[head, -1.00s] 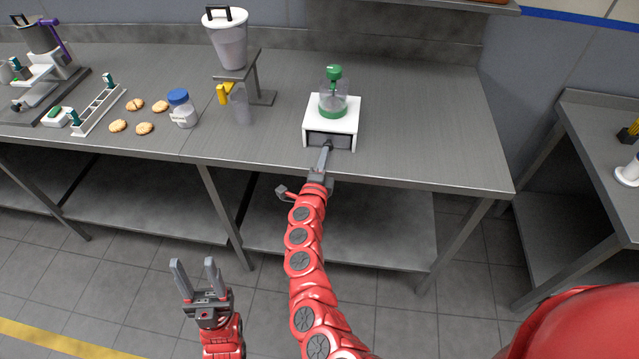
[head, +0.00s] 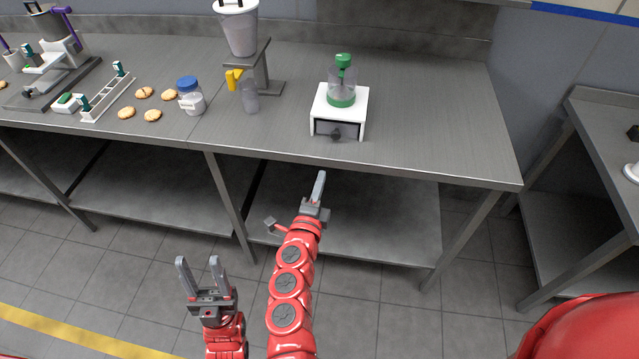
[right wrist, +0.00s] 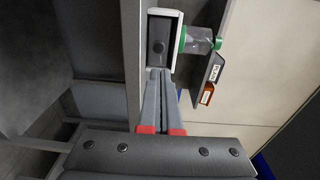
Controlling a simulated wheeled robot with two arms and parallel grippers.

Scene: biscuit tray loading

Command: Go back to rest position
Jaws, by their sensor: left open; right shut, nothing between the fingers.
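My right gripper (head: 319,186) is shut and empty. It is in front of the table's front edge, apart from the white grinder (head: 323,109) with the green lid. In the right wrist view its closed fingers (right wrist: 156,100) point toward the dark drawer front of the grinder (right wrist: 176,11), with a gap that is hard to judge. My left gripper (head: 203,276) is open and empty, low over the floor at the lower left of the head view, fingers pointing up.
The steel table (head: 430,118) holds a blue-lidded jar (head: 193,104), several biscuits (head: 153,115), a white rack (head: 107,99) and a hopper on a stand (head: 262,70). A shelf (head: 385,220) runs below. Another table (head: 602,150) stands at right, with floor between.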

